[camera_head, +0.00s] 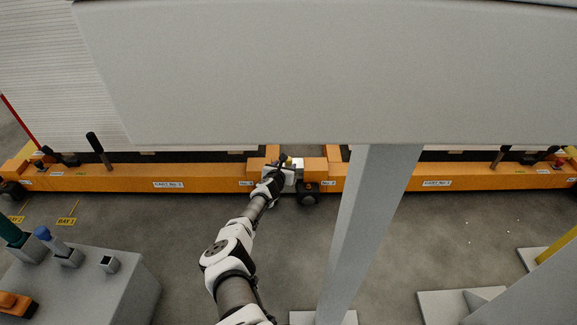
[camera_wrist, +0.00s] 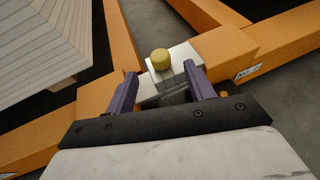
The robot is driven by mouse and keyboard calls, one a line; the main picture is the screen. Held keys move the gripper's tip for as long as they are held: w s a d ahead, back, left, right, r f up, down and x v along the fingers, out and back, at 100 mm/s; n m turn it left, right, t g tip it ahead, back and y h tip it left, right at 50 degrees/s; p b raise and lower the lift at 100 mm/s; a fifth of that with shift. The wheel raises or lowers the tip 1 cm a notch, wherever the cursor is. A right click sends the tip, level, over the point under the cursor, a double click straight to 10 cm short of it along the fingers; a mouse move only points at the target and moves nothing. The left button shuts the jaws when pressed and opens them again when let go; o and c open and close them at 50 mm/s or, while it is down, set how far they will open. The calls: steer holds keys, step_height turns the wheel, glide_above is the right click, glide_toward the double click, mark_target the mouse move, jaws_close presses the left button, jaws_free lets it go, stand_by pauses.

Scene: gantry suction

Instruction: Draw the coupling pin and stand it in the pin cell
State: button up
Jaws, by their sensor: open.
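The coupling pin shows as a yellow round head (camera_wrist: 160,58) on a grey metal coupling block (camera_wrist: 183,54) between the orange cart beams. In the head view the yellow head (camera_head: 289,162) is small and partly hidden by my arm. My gripper (camera_wrist: 160,74) is open, its two purple fingers on either side just short of the head, apparently not touching it. My gripper (camera_head: 284,164) reaches the joint between the two carts. The pin's shaft is hidden. On the grey bench at lower left, a small block with a dark open top (camera_head: 109,263) looks like an empty cell.
The grey bench (camera_head: 118,290) also holds a blue-topped piece (camera_head: 44,234), a dark green piece (camera_head: 14,236) and an orange piece (camera_head: 14,303). A grey post (camera_head: 370,220) stands right of my arm, under a large grey panel (camera_head: 330,70). Orange cart beams (camera_head: 200,177) run across.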

mark_target(288, 161)
steer(key=b+x, duration=0.3)
steer(key=shift+w+d+f, duration=0.1)
steer(key=shift+f, duration=0.15)
steer(key=shift+w+d+f+b, duration=0.1)
steer(key=shift+w+b, duration=0.4)
steer(key=shift+b, duration=0.15)
steer(key=shift+w, duration=0.15)
steer(key=c, duration=1.1)
